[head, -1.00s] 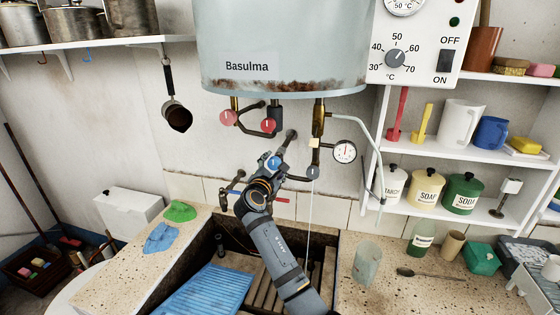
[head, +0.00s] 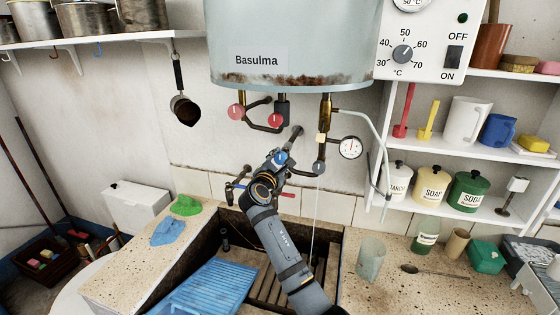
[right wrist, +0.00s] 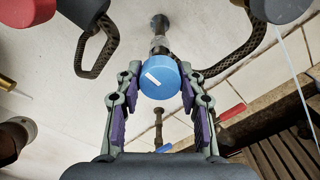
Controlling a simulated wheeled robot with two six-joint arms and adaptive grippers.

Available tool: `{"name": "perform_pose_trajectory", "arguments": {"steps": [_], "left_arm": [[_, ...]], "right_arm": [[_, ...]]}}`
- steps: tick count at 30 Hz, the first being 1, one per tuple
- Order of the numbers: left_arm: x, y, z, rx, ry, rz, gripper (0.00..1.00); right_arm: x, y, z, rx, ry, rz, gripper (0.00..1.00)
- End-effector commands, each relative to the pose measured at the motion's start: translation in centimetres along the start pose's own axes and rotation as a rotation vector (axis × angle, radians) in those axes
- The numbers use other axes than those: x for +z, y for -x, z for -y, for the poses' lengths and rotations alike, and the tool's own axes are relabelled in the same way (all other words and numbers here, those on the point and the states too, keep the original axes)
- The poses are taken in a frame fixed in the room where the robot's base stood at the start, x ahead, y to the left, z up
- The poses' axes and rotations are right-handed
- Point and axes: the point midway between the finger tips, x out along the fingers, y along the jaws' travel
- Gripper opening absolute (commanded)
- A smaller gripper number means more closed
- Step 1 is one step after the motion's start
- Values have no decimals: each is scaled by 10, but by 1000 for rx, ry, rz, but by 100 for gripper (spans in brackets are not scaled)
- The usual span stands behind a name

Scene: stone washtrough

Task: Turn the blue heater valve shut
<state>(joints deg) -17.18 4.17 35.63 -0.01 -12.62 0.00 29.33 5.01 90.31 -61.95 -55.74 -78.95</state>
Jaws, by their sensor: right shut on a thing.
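The blue heater valve (head: 281,157) is a round knob below the water heater (head: 290,50). In the right wrist view the blue knob (right wrist: 160,80) faces me, with a short, slightly tilted white mark on its face. My right gripper (head: 277,163) reaches up to it from over the sink. In the right wrist view my right gripper (right wrist: 160,72) has one finger on each side of the knob, shut on it. In the head view the gripper hides part of the valve. My left gripper is out of view.
Two red knobs (head: 236,112) (head: 275,120) hang left of the valve, and a pressure gauge (head: 350,148) is to its right. A red-handled tap (head: 287,195) sits just below. The stone sink (head: 335,262) holds a blue ribbed board (head: 215,285). Shelves with jars stand at right.

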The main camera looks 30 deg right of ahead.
Motion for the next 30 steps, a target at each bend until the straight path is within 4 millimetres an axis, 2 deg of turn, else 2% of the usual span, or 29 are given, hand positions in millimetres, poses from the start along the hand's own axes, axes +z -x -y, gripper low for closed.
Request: {"name": "perform_pose_trajectory", "arguments": {"steps": [8,30], "left_arm": [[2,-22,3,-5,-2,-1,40],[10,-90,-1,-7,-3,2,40]], "right_arm": [[0,-1,0,8,-194,5,7],[2,0,-3,16,-900,4,7]]}}
